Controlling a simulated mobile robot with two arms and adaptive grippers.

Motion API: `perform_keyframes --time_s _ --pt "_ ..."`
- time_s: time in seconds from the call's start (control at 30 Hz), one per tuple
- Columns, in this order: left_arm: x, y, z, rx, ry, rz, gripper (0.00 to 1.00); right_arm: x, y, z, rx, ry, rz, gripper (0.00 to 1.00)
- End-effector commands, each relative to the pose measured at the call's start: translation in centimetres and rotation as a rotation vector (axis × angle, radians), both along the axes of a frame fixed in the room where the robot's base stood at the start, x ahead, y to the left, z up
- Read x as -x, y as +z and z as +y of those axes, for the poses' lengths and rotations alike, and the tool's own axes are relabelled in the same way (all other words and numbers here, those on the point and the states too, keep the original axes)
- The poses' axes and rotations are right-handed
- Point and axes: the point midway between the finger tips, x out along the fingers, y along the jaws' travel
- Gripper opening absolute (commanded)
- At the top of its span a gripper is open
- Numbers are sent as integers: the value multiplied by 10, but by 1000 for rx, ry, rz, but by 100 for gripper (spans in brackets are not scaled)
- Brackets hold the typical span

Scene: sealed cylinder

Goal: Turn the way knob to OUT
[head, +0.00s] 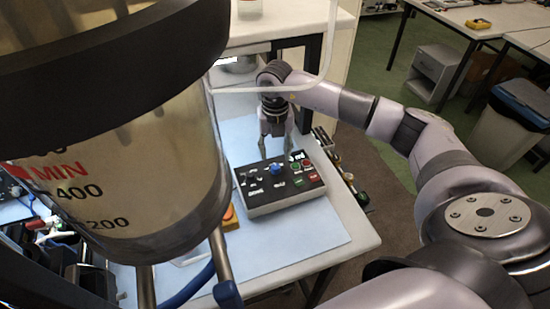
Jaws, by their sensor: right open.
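A dark control box (285,204) lies on the pale blue mat in the middle of the view. Its top carries a blue knob (275,169), small dark controls, and green and red buttons on the right. The labels are too small to read, so I cannot tell which control is the way knob or where it points. My right gripper (276,154) points down over the back edge of the box, its fingers apart and empty, close behind the blue knob. I cannot tell whether it touches anything. My left gripper is out of view.
A large clear cylinder (150,200) with MIN, 400 and 200 marks fills the left foreground. An orange item (229,214) is partly hidden beside it. The blue mat (310,241) is bare in front of the box. Small parts (347,177) line the table's right edge.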

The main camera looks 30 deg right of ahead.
Motion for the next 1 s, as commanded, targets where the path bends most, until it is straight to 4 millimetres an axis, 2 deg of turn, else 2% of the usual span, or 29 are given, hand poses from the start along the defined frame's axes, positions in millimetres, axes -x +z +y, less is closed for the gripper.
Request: perform_keyframes --time_s 0.03,0.2,0.4,0.73,1.0 --pt "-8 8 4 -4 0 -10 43 1 -9 0 1 -2 6 43" --pt "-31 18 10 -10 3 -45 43 0 -38 0 0 -1 2 43" --pt "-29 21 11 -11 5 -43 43 0 -56 0 1 -2 0 43" --pt "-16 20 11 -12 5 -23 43 0 -60 0 0 -1 -1 42" --pt "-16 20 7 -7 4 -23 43 0 -60 0 0 -1 -1 24"
